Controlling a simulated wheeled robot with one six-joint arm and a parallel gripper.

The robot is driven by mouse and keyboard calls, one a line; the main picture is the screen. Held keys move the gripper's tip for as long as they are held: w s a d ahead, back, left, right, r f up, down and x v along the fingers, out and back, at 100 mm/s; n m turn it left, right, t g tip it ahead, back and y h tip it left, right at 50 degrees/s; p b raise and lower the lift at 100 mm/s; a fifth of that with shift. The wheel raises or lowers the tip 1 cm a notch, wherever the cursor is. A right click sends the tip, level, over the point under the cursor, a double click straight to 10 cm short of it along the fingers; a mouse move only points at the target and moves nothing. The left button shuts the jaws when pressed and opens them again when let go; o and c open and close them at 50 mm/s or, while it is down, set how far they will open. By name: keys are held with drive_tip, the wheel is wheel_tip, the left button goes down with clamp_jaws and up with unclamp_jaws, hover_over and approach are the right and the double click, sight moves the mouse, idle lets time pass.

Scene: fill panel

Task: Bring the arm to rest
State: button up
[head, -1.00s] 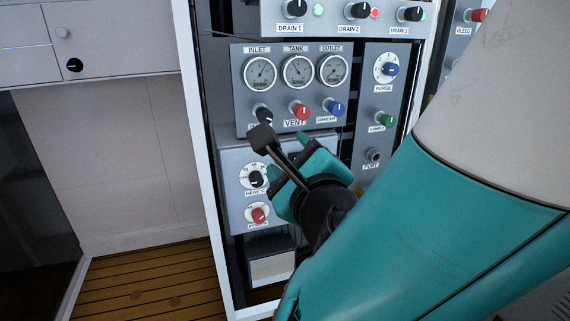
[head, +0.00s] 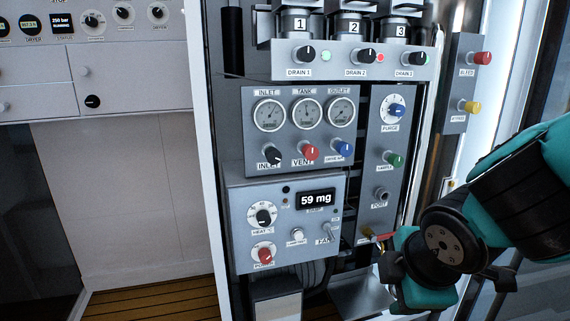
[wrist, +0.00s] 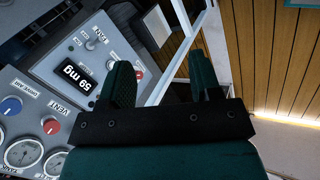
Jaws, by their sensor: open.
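My gripper (head: 402,266) is at the lower right of the head view, in front of the panel's lower right side, with its teal and black wrist close to the camera. In the wrist view the two teal fingers stand apart with nothing between them, so the gripper (wrist: 163,78) is open and empty. The heater box (head: 236,228) with the "59 mg" display (head: 316,199) is to the left of the gripper and apart from it. In the head view the fingertips are partly hidden by the wrist.
The gauge panel (head: 254,144), the drain row (head: 382,74) and the purge column (head: 379,150) carry several knobs. A red-handled valve (head: 384,237) is very close to the gripper. A metal tray (head: 362,298) is below. Bleed and bypass knobs (head: 469,107) are at right. Open space lies left of the frame.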

drive_tip(key=s+a+r+m+g+y, duration=0.2)
drive_tip(key=s+r+m+g+y, duration=0.25)
drive_tip(key=s+m, duration=0.65)
wheel_tip(320, 180, up, 21)
drive_tip(key=s+g+p, duration=0.1)
drive_tip(key=p, duration=2)
drive_tip(key=shift+s+r+n, duration=0.15)
drive_tip(key=shift+s+n, duration=0.05)
drive_tip(key=shift+n, duration=0.1)
